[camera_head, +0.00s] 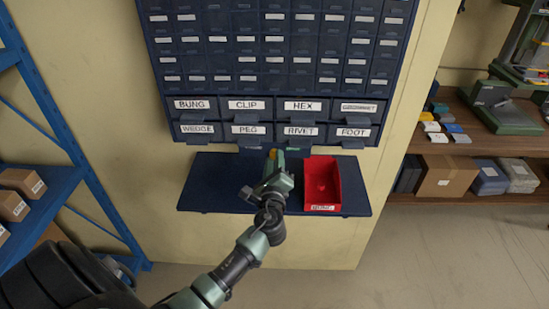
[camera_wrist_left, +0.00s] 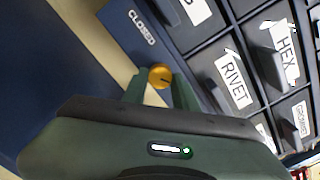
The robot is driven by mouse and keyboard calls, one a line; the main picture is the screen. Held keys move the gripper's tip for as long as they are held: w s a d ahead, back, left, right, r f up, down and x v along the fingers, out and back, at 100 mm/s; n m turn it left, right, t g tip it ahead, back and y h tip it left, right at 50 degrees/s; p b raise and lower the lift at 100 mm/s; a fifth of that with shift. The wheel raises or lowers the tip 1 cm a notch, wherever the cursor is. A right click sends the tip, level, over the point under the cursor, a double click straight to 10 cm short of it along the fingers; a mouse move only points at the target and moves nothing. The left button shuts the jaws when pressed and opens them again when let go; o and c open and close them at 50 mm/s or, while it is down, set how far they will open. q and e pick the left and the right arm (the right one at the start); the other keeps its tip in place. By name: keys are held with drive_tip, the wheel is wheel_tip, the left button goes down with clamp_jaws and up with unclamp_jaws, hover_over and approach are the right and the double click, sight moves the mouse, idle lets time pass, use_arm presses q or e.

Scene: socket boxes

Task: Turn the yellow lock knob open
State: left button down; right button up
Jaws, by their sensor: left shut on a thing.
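The yellow lock knob (camera_wrist_left: 160,76) is round with a dark mark on its face. It sits at the navy panel's edge in the left wrist view, near a white "CLOSED" label (camera_wrist_left: 141,27). My left gripper (camera_wrist_left: 158,88) is shut on the knob, one green finger at either side of it. In the head view my left gripper (camera_head: 275,162) is above the navy shelf and below the labelled drawers. There the knob is mostly hidden, with only a small bit of yellow at the fingers. My right gripper is not in view.
The navy drawer cabinet (camera_head: 272,91) has several labelled drawers, including RIVET (camera_head: 301,130) and PEG (camera_head: 249,129). A red bin (camera_head: 322,182) stands on the shelf (camera_head: 222,184), close right of my left gripper. A blue rack (camera_head: 70,150) stands left; a wooden shelf (camera_head: 455,198) with boxes stands right.

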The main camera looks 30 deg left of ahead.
use_arm(q)
drive_tip(key=shift+f+m, duration=0.2)
drive_tip(key=shift+m, duration=0.5)
drive_tip(key=c, duration=1.1)
unclamp_jaws()
drive_tip(key=shift+r, duration=0.15)
drive_tip(key=b+v, duration=0.1)
drive_tip(key=v, duration=0.7)
drive_tip(key=shift+b, duration=0.4)
drive_tip(key=shift+a, duration=0.1)
